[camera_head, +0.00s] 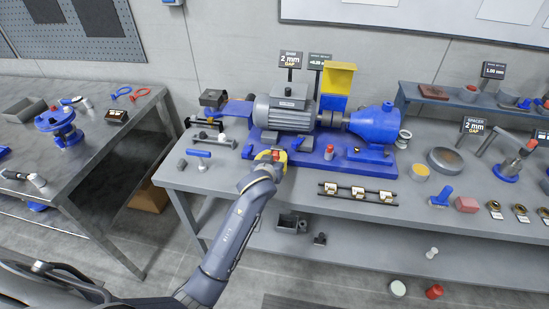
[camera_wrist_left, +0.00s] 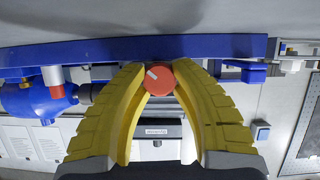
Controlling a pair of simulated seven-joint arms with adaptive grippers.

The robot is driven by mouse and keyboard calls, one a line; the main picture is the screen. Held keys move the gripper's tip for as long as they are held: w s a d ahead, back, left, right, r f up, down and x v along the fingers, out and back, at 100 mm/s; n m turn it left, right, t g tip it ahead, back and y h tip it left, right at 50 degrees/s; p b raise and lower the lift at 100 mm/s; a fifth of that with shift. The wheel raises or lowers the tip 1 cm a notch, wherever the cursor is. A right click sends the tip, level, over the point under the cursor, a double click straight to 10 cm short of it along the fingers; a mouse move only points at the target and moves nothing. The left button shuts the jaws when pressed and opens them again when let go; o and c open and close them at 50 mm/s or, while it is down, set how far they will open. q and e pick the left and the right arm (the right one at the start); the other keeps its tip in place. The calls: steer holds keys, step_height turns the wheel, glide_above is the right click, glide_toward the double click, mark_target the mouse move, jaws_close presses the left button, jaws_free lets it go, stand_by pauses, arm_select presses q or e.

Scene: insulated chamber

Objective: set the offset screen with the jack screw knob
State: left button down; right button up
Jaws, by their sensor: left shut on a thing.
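The jack screw knob (camera_wrist_left: 160,78) is a round red cap with a white mark, at the front edge of the blue base (camera_head: 306,158). My left gripper (camera_head: 272,156) has yellow fingers and is shut on this knob, one finger on each side in the left wrist view. In the head view the fingers hide most of the knob. The offset screen (camera_head: 319,61) is a small dark display above the motor; its reading is too small to be sure of. The grey motor (camera_head: 284,115) and blue pump (camera_head: 376,122) stand on the base. My right gripper is not in view.
A second red-topped screw (camera_head: 329,152) stands farther right on the base. A yellow guard (camera_head: 337,78) stands behind the coupling. A rack of brass-coloured parts (camera_head: 358,193) lies in front. A side table (camera_head: 110,125) with tools is at the left, across a gap.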

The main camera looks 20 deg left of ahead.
arm_select(q)
steer(key=m+y, duration=0.2)
steer(key=m, duration=0.1)
steer(key=shift+w+d+r, duration=0.1)
steer(key=shift+r, duration=0.1)
steer(key=shift+m+y, duration=1)
steer(key=shift+m, duration=0.3)
steer(key=shift+d, duration=0.1)
steer(key=c, duration=1.5)
jaws_free()
steer(key=shift+o, duration=1.1)
steer(key=shift+f, duration=0.1)
